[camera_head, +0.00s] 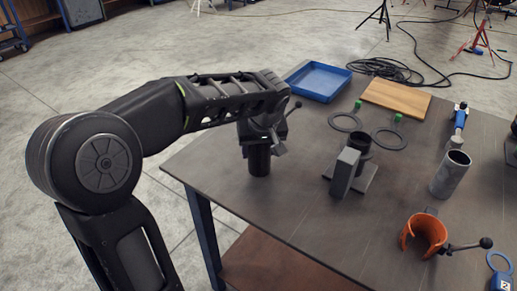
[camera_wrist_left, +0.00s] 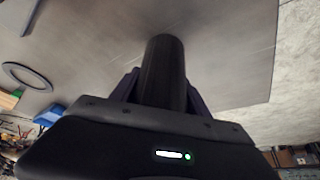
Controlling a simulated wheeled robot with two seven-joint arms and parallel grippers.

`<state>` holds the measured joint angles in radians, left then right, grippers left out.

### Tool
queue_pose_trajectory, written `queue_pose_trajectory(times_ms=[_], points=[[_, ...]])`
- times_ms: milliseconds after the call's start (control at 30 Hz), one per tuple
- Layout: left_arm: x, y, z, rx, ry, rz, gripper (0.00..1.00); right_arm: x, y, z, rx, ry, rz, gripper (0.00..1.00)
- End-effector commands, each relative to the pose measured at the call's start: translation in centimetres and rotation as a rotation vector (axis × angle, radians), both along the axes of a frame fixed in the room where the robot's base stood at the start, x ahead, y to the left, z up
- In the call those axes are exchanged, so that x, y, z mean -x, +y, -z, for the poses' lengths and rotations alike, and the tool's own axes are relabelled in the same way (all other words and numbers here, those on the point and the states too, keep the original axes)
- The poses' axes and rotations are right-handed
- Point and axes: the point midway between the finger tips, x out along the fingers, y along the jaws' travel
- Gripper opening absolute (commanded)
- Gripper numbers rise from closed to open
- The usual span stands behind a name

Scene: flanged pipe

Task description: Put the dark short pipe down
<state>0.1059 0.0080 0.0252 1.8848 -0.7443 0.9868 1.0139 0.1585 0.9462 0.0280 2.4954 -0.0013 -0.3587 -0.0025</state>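The dark short pipe (camera_head: 259,161) is upright over the left part of the table, below my left gripper (camera_head: 261,142). Its lower end is at or just above the table top; I cannot tell if it touches. In the left wrist view the pipe (camera_wrist_left: 163,72) stands between the two fingers of my left gripper (camera_wrist_left: 162,95), which are close against its sides. My right gripper cannot be made out.
The dark table (camera_head: 240,202) is bare around the pipe, with its edge close by. Flat rings (camera_head: 389,139), a wooden board (camera_head: 396,97) and a blue tray (camera_head: 318,80) lie farther back.

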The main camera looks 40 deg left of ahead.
Motion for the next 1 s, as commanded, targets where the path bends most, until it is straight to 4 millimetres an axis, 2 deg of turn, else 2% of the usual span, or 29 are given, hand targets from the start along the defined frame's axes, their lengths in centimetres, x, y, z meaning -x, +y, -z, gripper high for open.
queue_pose_trajectory(times_ms=[33, 267, 667, 867, 1000], points=[[0.0, 0.0, 0.0, 0.0, 0.0, 0.0, 0.57, 0.0, 0.0, 0.0, 0.0, 0.0, 0.0, 0.36], [0.0, 0.0, 0.0, 0.0, 0.0, 0.0, 0.76, 0.0, 0.0, 0.0, 0.0, 0.0, 0.0, 0.36], [0.0, -0.1, -0.6, 0.0, -0.001, 0.0, 0.76, 0.0, 0.0, -0.4, 0.0, 0.0, 0.0, 0.36], [0.8, -1.0, -3.4, 0.0, -0.004, 0.001, 0.76, 0.0, 0.0, -0.4, 0.0, 0.0, 0.0, 0.36], [1.7, -1.9, -6.1, 0.0, -0.006, 0.002, 0.76, 0.0, 0.0, -0.6, 0.0, 0.0, 0.0, 0.36]])
